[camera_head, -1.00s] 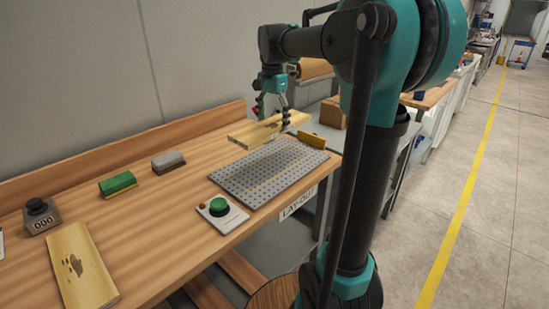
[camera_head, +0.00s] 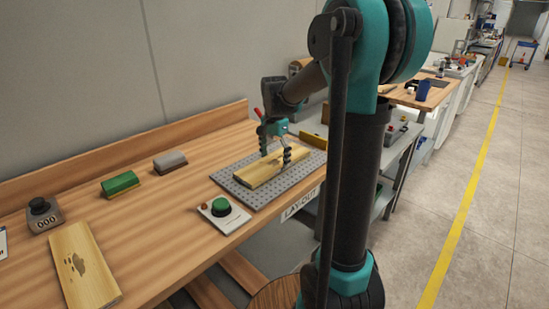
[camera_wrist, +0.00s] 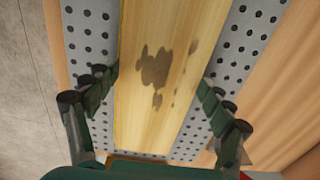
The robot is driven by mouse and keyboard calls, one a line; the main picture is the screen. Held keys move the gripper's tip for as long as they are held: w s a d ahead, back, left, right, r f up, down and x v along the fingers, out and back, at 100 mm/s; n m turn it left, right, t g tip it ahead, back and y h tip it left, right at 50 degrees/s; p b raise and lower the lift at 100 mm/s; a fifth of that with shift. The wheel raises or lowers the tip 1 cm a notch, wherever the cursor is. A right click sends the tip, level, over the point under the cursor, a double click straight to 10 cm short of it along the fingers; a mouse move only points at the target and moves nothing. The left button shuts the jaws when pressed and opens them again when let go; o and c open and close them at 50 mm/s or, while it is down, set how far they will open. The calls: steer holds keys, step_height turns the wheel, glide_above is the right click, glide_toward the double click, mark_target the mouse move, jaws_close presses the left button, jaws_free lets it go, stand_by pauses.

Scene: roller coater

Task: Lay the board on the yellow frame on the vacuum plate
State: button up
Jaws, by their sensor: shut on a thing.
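The board (camera_head: 258,173) is pale wood with a dark blotch. It is over the grey perforated vacuum plate (camera_head: 238,192), roughly along the plate's length. My gripper (camera_head: 275,158) is shut on the board from above, with one finger at each long side. In the wrist view the board (camera_wrist: 150,110) runs between the two fingers of my gripper (camera_wrist: 158,85), with plate holes showing on both sides. The yellow frame is hidden under the board. I cannot tell whether the board touches it or hovers just above.
A control box with a green button (camera_head: 221,207) stands at the plate's front edge. A green block (camera_head: 119,184), a grey block (camera_head: 169,161), a counter (camera_head: 42,214) and another blotched board (camera_head: 84,265) lie to the left. A yellow piece (camera_head: 314,140) is beyond the plate.

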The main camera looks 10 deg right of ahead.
mark_target(275, 161)
steer(key=shift+f, duration=0.1)
steer(key=o, duration=1.3)
step_height(275, 161, up, 12)
